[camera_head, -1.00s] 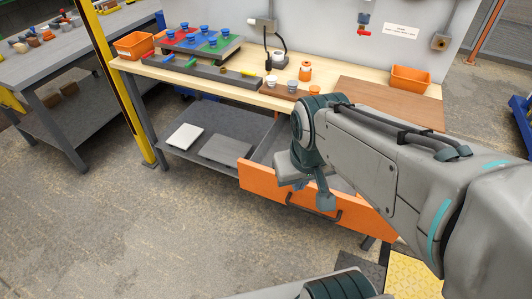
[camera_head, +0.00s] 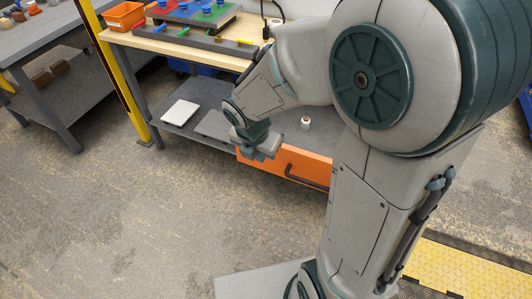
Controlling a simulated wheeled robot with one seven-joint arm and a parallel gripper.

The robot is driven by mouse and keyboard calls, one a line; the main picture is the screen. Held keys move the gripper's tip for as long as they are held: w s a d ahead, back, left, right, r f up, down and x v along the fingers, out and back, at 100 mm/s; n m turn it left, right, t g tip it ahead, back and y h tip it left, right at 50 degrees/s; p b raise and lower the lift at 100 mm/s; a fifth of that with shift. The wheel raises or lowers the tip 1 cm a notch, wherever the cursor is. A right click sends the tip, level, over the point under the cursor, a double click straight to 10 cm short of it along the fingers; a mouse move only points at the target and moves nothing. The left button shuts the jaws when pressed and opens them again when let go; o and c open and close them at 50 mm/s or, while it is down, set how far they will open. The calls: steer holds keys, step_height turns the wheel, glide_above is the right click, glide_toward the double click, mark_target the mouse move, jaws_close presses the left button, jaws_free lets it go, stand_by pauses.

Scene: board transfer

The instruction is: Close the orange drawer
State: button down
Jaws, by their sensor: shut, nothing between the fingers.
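The orange drawer (camera_head: 300,167) stands out from under the workbench, with a dark bar handle (camera_head: 296,176) on its front. Its right part is hidden behind my arm. Grey surface shows behind the top edge of its front. My gripper (camera_head: 266,153) is shut and empty at the left part of the drawer, overlapping the top edge of the orange front in the picture. I cannot tell whether it touches the front.
A small white cylinder (camera_head: 305,124) stands behind the drawer front; I cannot tell whether it is inside the drawer. A white flat block (camera_head: 180,112) lies on the lower shelf. A yellow post (camera_head: 112,70) stands at the left. The front left floor is clear.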

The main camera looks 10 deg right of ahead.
steer(key=f, duration=0.1)
steer(key=b, duration=0.3)
glide_toward(267, 163)
steer(key=shift+n, duration=0.4)
steer(key=f, duration=0.1)
steer(key=s+f, duration=0.1)
steer(key=f, duration=0.3)
steer(key=shift+s+d, duration=0.25)
steer(key=shift+d, duration=0.05)
steer(key=shift+w+d, duration=0.35)
steer(key=shift+w, duration=0.1)
steer(key=shift+w, duration=0.15)
